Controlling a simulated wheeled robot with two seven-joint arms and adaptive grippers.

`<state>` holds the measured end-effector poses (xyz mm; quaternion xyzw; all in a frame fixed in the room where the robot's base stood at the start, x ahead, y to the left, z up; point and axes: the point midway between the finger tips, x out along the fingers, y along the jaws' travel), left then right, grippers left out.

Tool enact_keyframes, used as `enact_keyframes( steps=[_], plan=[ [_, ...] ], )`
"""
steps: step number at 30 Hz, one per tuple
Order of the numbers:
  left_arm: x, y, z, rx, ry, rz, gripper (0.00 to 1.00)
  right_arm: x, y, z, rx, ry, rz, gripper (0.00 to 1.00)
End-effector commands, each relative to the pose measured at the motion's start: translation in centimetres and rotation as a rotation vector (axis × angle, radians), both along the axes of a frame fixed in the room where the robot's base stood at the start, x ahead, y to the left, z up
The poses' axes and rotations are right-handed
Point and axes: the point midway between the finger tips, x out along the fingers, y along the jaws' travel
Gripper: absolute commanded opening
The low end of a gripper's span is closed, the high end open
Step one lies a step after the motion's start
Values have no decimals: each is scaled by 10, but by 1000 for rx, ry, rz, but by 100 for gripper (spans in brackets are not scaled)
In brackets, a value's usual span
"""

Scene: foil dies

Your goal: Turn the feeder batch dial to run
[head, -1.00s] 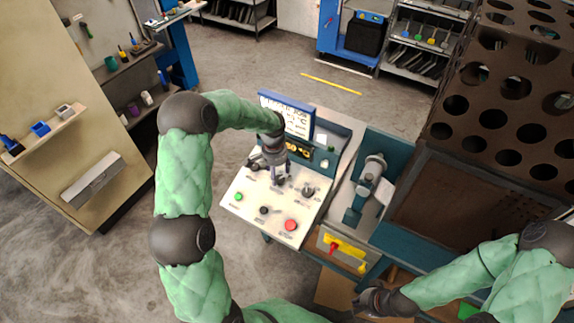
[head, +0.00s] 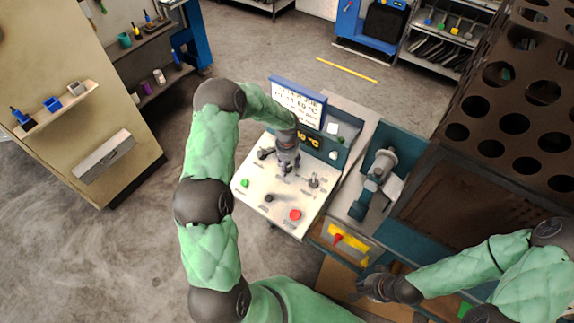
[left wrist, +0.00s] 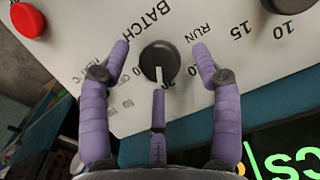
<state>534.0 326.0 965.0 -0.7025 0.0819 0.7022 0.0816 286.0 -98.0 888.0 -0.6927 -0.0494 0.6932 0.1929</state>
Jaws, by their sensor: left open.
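The batch dial (left wrist: 157,62) is a round black knob with a white pointer, under the printed word BATCH in the left wrist view. Its pointer faces the bottom of that picture; the word RUN is up to the right. My left gripper (left wrist: 160,50) is open, its purple fingers either side of the dial with visible gaps. A third finger shows below the dial. In the head view my left gripper (head: 287,168) is over the white control panel (head: 250,196) and hides the dial. My right gripper (head: 370,288) is low at the right, its fingers unclear.
The panel carries a red button (head: 295,215), a green button (head: 245,183) and other black knobs, one (head: 314,181) right of my left gripper. A display board (head: 297,100) stands behind. A brown perforated machine (head: 500,120) rises at the right. Open floor lies left of the panel.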

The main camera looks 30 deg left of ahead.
Motion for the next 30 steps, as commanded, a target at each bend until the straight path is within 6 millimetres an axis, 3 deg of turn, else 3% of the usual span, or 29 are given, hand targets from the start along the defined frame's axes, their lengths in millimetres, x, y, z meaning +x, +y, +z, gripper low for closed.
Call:
enact_keyframes(
  steps=[12,13,18,19,30],
  plan=[
    [0,0,-10,0,0,1,64,0,0,0,0,0,0,0],
    [0,0,-10,0,0,1,61,0,0,0,0,0,0,0],
    [0,0,-9,0,0,0,13,0,0,0,0,0,0,0],
    [0,0,-10,0,0,1,8,0,0,0,0,0,0,0],
    [-1,1,-10,-13,2,39,8,0,0,-3,0,0,0,0]
  ],
)
